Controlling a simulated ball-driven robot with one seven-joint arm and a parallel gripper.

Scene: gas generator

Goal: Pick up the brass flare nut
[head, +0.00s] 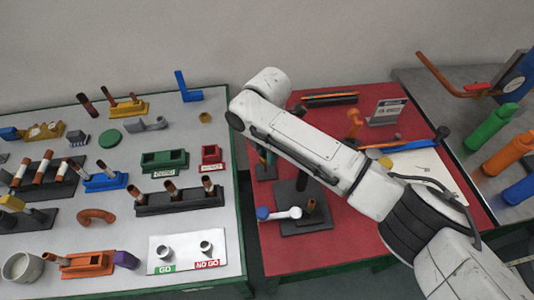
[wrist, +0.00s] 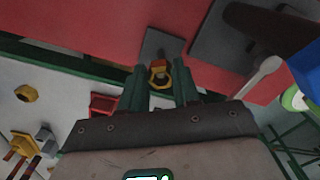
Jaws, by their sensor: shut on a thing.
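My gripper (wrist: 160,68) has its two dark green fingers closed around a small brass-yellow ring with a dark hole, which looks like the brass flare nut (wrist: 160,79). An orange-red part shows just beyond the ring, and a dark grey block lies behind it at the red table's edge. In the head view my gripper (head: 266,155) is mostly hidden behind my arm, at the left edge of the red table, and the held nut cannot be made out there.
Another brass-yellow nut (head: 205,118) lies on the white table; it also shows in the wrist view (wrist: 26,93). A red box (head: 211,154) stands near that table's right edge. A dark plate (head: 305,222) with a blue-ended white tool is close on the red table (head: 280,266). A gap separates the tables.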

